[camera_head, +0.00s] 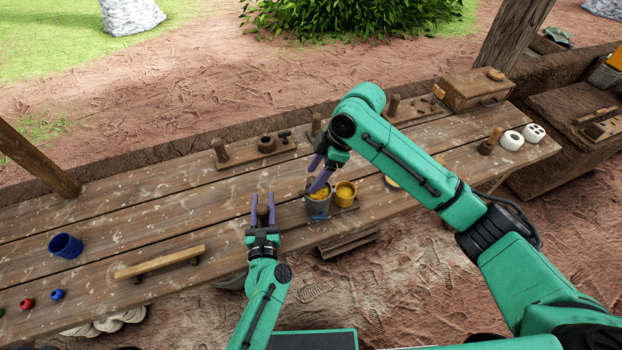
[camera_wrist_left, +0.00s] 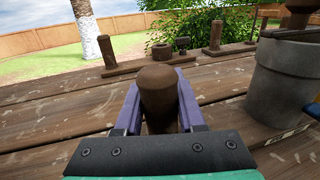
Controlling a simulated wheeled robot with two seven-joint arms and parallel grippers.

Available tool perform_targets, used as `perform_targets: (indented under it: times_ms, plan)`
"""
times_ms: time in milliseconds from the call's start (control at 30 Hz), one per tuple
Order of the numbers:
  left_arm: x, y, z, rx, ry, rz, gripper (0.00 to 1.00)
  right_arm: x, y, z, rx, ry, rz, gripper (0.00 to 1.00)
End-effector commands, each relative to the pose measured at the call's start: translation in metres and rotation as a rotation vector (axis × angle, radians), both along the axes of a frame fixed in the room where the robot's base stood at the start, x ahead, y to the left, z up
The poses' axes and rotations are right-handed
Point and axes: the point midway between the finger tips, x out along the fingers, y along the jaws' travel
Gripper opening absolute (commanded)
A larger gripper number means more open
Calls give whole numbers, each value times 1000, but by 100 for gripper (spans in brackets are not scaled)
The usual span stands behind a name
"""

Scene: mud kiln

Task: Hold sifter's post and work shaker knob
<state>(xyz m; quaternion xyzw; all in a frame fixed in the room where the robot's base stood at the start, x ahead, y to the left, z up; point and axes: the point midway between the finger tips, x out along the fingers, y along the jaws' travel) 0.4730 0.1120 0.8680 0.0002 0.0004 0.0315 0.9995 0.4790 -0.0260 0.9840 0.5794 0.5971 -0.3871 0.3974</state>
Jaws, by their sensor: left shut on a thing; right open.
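My left gripper (camera_head: 263,212) is shut on a brown wooden post (camera_head: 263,214) at the table's front part. In the left wrist view the rounded post (camera_wrist_left: 158,92) stands upright between the purple fingers. To its right is the sifter, a grey bucket (camera_head: 318,207) with yellow contents on top; its grey wall (camera_wrist_left: 281,85) fills the right of the wrist view. My right gripper (camera_head: 319,174) is open just above the bucket, its fingers pointing down at its top.
A yellow cup (camera_head: 345,193) stands right beside the bucket. Wooden fixtures with pegs (camera_head: 267,146) line the table's back edge. A wooden bar (camera_head: 160,262), a blue cup (camera_head: 66,246) and small red and blue pieces lie left. The table between is clear.

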Motion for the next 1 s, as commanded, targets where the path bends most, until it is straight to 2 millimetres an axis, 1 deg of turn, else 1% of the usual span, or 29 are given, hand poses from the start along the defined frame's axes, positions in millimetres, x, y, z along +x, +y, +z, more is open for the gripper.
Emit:
perform_targets:
  times_ms: [33, 200, 333, 467, 867, 900, 933, 967, 1000]
  plan:
    - [0, 0, 0, -2, 0, 1, 0, 2, -6, 13, 0, -6, 0, 64]
    - [0, 1, 0, -2, 0, 1, 0, 2, -23, 56, 1, -6, 0, 64]
    - [0, 1, 0, -2, 0, 1, 0, 2, -32, 77, 0, -4, 1, 64]
    - [0, 1, 0, -1, -1, 1, 0, 1, -35, 84, 1, -2, 1, 64]
    - [0, 1, 0, 0, -1, 1, 0, 1, -35, 83, 1, -1, 1, 64]
    - [0, 1, 0, 0, -1, 1, 54, 1, -35, 83, 1, -2, 1, 64]
    - [0, 1, 0, 0, -1, 1, 65, 1, -35, 83, 1, -1, 1, 64]
    - [0, 1, 0, 0, -1, 1, 73, 1, -35, 83, 1, -1, 1, 64]
    - [0, 1, 0, 0, -1, 1, 73, 1, -35, 83, 1, -2, 1, 64]
